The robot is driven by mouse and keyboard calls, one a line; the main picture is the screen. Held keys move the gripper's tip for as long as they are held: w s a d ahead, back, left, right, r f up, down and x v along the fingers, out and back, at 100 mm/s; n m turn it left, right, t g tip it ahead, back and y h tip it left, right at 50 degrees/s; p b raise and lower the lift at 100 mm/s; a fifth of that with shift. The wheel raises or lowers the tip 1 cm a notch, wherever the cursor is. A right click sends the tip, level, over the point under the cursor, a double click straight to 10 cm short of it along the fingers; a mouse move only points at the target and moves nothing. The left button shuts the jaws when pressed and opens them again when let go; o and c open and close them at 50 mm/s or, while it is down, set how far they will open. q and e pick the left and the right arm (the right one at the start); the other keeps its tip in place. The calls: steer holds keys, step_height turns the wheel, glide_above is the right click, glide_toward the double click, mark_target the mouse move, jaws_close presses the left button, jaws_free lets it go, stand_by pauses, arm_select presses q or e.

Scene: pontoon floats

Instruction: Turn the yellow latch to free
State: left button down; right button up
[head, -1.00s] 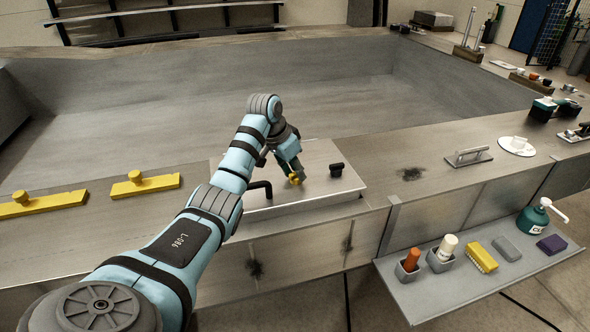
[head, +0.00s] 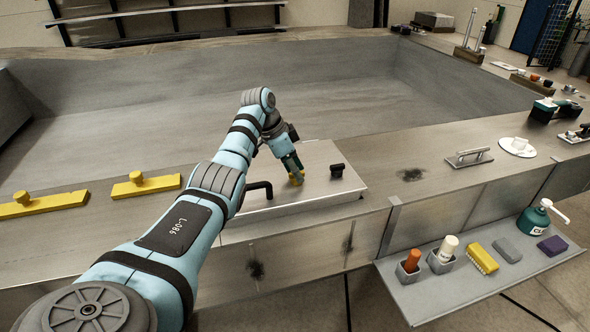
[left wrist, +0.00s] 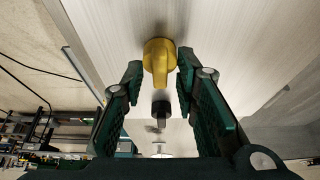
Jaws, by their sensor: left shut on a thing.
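The yellow latch (head: 297,181) sits on a flat metal lid (head: 318,158) in the middle of the head view, mostly covered by my gripper. In the left wrist view the latch (left wrist: 159,60) shows a round base with a narrow grip pointing down the picture. My left gripper (head: 294,174) reaches down onto it from above. Its green-padded fingers (left wrist: 158,78) stand on either side of the latch and are shut on it. My right gripper is not in view.
A black knob (head: 336,170) stands right of the latch on the lid. A black bent handle (head: 262,187) is at its left. Two yellow bars (head: 146,186) lie on the deck to the left. A tray (head: 410,300) with cleaning things hangs at the front right.

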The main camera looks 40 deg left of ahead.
mark_target(279, 185)
arm_select(q)
steer(key=c, duration=1.5)
jaws_free()
steer(key=shift+a, duration=0.1)
steer(key=shift+r, duration=0.1)
steer(key=v, duration=1.2)
